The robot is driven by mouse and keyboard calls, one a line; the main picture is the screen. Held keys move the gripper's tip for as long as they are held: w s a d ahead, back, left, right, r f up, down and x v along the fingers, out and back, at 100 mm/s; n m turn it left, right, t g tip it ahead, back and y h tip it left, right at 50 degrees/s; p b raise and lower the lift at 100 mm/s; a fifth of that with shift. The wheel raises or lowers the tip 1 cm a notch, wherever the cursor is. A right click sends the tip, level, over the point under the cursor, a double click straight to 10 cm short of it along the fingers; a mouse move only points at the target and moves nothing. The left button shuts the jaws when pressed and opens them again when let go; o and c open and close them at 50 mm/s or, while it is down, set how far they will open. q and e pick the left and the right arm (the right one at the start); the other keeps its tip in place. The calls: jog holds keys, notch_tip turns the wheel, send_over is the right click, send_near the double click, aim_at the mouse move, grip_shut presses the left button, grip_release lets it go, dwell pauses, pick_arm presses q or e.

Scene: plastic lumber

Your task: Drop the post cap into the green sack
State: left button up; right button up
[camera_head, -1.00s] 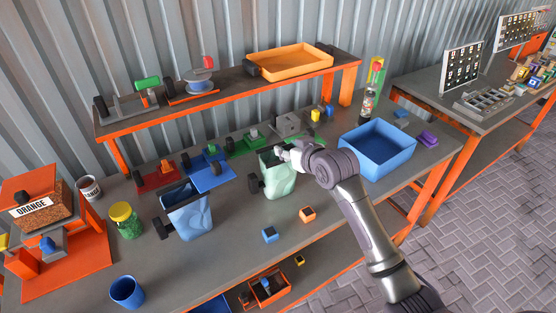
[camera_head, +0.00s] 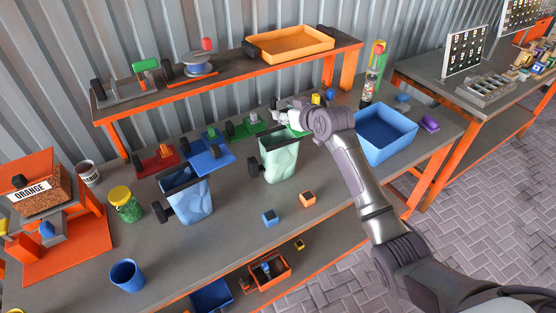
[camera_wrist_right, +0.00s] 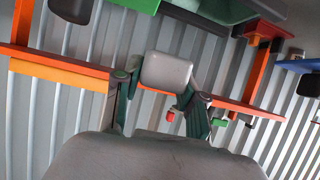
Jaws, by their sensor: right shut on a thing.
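The green sack (camera_head: 281,162) stands open on the workbench, pale green, with a dark clip on its left side. My right gripper (camera_head: 284,115) is beyond the sack's mouth, further back over the bench. In the right wrist view its two fingers (camera_wrist_right: 163,95) close on a grey, rounded, squarish piece (camera_wrist_right: 166,71), which appears to be the post cap. In the head view the gripper and wrist mostly hide this piece. My left gripper is not in view.
A blue sack (camera_head: 188,195) stands left of the green one. A blue bin (camera_head: 386,136) is to the right, with a bottle (camera_head: 367,92) behind it. The raised shelf (camera_head: 225,80) with an orange tray (camera_head: 290,43) runs behind. Small blue and orange blocks lie in front.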

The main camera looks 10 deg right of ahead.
jog(key=shift+f, duration=0.4)
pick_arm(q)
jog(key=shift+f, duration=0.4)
pick_arm(e)
jog(key=o, duration=1.2)
jog(key=shift+c, duration=0.2)
jog(key=v, duration=1.2)
